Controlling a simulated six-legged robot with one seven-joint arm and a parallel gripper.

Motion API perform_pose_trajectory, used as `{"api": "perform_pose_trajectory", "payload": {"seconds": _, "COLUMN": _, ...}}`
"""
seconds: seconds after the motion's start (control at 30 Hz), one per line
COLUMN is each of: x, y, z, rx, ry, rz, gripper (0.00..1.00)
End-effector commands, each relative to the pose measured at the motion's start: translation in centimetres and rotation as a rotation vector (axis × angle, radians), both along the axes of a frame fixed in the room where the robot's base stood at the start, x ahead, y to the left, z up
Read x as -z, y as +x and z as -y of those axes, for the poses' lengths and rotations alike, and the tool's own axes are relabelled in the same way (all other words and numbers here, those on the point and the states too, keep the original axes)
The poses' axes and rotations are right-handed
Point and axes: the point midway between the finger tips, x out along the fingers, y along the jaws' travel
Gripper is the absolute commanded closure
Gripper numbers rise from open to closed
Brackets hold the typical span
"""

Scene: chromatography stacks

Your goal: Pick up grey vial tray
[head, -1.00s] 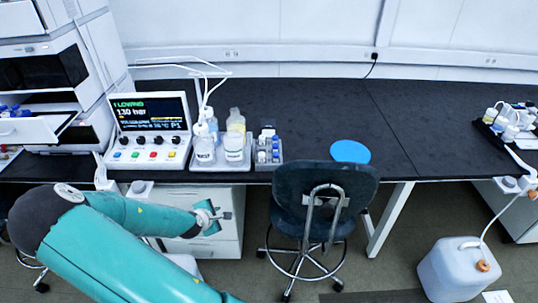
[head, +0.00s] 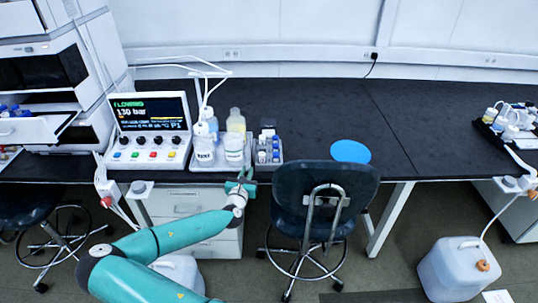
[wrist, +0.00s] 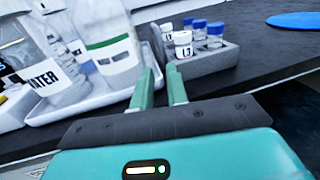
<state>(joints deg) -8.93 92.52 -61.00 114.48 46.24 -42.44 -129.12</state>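The grey vial tray (head: 268,161) stands on the black bench near its front edge, just right of the white bottle tray. It holds several small vials with blue and white caps. In the wrist view the grey vial tray (wrist: 208,63) is ahead and right of the fingers. My gripper (head: 241,178) is at the bench's front edge, left of and nearer than the tray. In the wrist view my gripper (wrist: 160,88) has two green fingers with a narrow gap between them and nothing seen in it. The fingers point toward the space between the two trays and appear apart from the vial tray.
A white tray (head: 205,168) with several bottles stands close on the left, beside the control box (head: 150,130). A blue disc (head: 350,151) lies flat to the right. A dark chair (head: 323,190) stands before the bench. The bench top behind is clear.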

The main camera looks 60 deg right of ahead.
Motion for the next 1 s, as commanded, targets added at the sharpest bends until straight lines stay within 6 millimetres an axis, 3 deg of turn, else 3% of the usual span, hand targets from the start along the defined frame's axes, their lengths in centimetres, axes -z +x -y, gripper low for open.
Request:
{"api": "perform_pose_trajectory", "payload": {"seconds": 0.13, "x": 0.0, "y": 0.6, "z": 2.8, "rx": 0.002, "ry": 0.002, "rz": 0.002, "gripper": 0.85}}
{"api": "perform_pose_trajectory", "payload": {"seconds": 0.43, "x": 0.0, "y": 1.3, "z": 5.2, "rx": 0.002, "ry": 0.002, "rz": 0.004, "gripper": 0.85}}
{"api": "perform_pose_trajectory", "payload": {"seconds": 0.7, "x": -0.1, "y": 2.2, "z": 8.8, "rx": 0.001, "ry": 0.002, "rz": 0.003, "gripper": 0.85}}
{"api": "perform_pose_trajectory", "payload": {"seconds": 1.0, "x": -0.1, "y": 2.4, "z": 9.3, "rx": 0.001, "ry": 0.001, "rz": 0.001, "gripper": 0.85}}
